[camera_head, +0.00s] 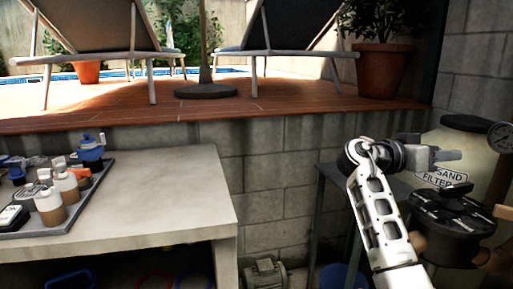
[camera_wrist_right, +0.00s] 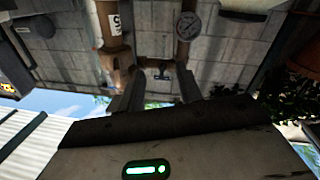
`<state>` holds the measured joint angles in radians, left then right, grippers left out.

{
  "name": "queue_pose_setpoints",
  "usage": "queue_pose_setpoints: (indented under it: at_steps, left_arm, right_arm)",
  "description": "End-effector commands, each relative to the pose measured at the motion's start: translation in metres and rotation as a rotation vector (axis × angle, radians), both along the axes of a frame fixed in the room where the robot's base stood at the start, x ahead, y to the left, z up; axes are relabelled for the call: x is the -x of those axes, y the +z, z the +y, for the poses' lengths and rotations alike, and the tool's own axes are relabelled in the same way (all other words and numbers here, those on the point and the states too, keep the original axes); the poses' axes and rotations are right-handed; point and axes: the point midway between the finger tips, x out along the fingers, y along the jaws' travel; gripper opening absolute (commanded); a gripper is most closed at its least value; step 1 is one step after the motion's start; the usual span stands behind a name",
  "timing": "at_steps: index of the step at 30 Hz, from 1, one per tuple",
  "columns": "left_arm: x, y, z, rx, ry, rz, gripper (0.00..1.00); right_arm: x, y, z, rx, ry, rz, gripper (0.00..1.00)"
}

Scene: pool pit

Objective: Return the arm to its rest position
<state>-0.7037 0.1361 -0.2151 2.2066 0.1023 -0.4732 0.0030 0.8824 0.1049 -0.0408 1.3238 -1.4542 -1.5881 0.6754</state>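My right arm comes in from the bottom right in the head view, with its white forearm raised. My right gripper (camera_head: 449,156) points to the right, in front of the cream sand filter tank (camera_head: 462,151) in that view. In the right wrist view, two dark fingers stand apart with a clear gap between them (camera_wrist_right: 158,88). The gripper is open and nothing shows between its fingers. I cannot tell how far it is from the tank. My left arm and gripper are not in view.
A black multiport valve (camera_head: 452,212) and brown pipes are close to the right arm. A grey bench (camera_head: 170,185) carries a tray (camera_head: 75,215) of bottles at the left. A pump motor (camera_head: 266,273) sits below. A block wall (camera_head: 270,150) edges the raised deck behind.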

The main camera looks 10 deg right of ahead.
Motion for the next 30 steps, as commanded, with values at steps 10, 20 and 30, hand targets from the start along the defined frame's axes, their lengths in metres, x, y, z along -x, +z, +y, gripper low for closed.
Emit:
queue_pose_setpoints:
  at_steps: [10,20,30]
  left_arm:
    - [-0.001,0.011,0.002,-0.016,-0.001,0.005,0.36]
    - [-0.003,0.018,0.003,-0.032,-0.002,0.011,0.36]
    - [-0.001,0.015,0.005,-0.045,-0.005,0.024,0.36]
  right_arm:
    - [-0.002,-0.246,0.092,-0.202,0.821,0.462,0.35]
    - [0.144,-0.360,0.242,-0.527,1.490,0.469,0.35]
    - [0.231,-0.344,0.302,-0.725,1.685,0.276,0.35]
